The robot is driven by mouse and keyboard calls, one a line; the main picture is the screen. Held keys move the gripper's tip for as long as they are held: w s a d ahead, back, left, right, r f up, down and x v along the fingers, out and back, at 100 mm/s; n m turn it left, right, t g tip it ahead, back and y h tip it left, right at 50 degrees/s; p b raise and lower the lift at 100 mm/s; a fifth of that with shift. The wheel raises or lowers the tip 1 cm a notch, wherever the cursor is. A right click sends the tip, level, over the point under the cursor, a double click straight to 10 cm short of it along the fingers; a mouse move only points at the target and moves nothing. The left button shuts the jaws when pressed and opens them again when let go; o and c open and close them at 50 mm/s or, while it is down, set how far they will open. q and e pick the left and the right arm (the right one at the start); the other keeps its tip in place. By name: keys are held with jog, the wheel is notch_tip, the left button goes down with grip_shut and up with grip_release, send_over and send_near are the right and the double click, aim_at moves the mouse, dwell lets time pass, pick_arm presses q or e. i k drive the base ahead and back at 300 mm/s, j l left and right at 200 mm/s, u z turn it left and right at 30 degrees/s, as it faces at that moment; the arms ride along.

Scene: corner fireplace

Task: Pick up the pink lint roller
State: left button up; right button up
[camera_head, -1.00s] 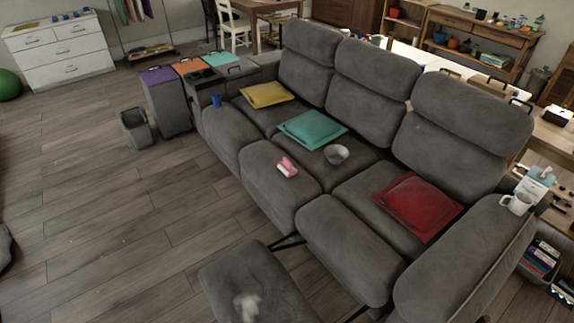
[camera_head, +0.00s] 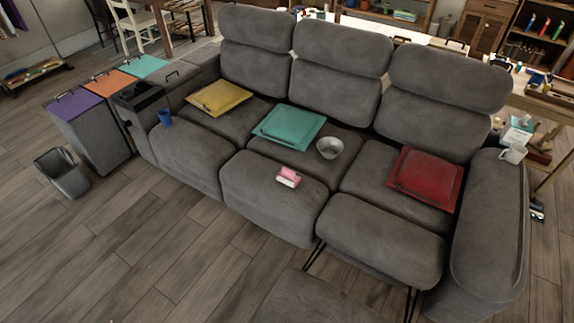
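The pink lint roller (camera_head: 288,176) is small, pink and white, and lies on the front part of the grey sofa's middle seat (camera_head: 262,200). It sits in front of the teal folder-like item and the grey bowl, apart from both. Nothing covers it. Neither of my grippers shows in the head view.
On the sofa lie a yellow item (camera_head: 219,97), a teal item (camera_head: 288,126), a grey bowl (camera_head: 329,148) and a red item (camera_head: 425,178). A blue cup (camera_head: 165,118) and white mug (camera_head: 513,154) stand at its ends. An extended footrest (camera_head: 312,300) juts forward.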

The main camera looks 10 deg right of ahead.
aim_at(289, 178)
jog(key=i+j+z, duration=0.1)
jog(key=j, duration=0.25)
jog(key=i+j+z, duration=0.15)
jog(key=i+j, duration=0.15)
jog(key=i+j+z, duration=0.1)
jog(key=j, duration=0.3)
jog(key=i+j+z, duration=0.15)
jog(key=j, duration=0.25)
jog(key=i+j+z, duration=0.1)
jog(key=j, duration=0.25)
jog(key=i+j+z, duration=0.15)
jog(key=j, duration=0.3)
jog(key=i+j+z, duration=0.3)
jog(key=i, duration=0.3)
jog(key=i+j+z, duration=0.25)
jog(key=i+j, duration=0.35)
